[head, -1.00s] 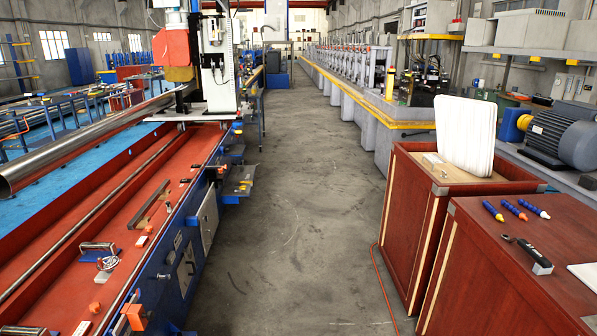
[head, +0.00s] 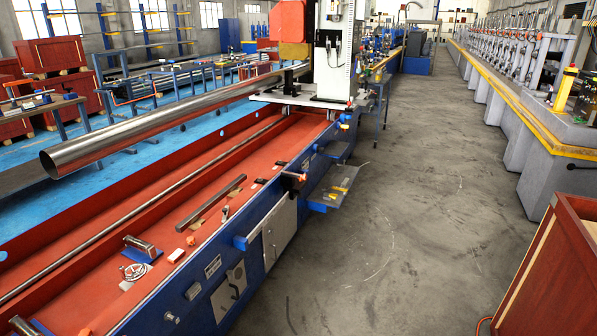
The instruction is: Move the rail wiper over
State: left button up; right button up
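I cannot tell for sure which piece is the rail wiper. A small block with a blue base and a metal handle (head: 142,248) lies on the red machine bed (head: 95,290) at the lower left and may be it. A long dark bar (head: 210,203) lies farther along the same bed. Neither of my grippers shows in the head view.
A grey floor aisle (head: 400,220) is clear to the right. A red wooden cabinet (head: 555,275) stands at the lower right.

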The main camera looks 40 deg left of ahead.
aim_at(225, 211)
jog(key=i+u, duration=0.35)
jog(key=i, duration=0.25)
jog(key=i+u, duration=0.35)
jog(key=i, duration=0.25)
jog(key=i+l+u, duration=0.3)
jog(key=i, duration=0.3)
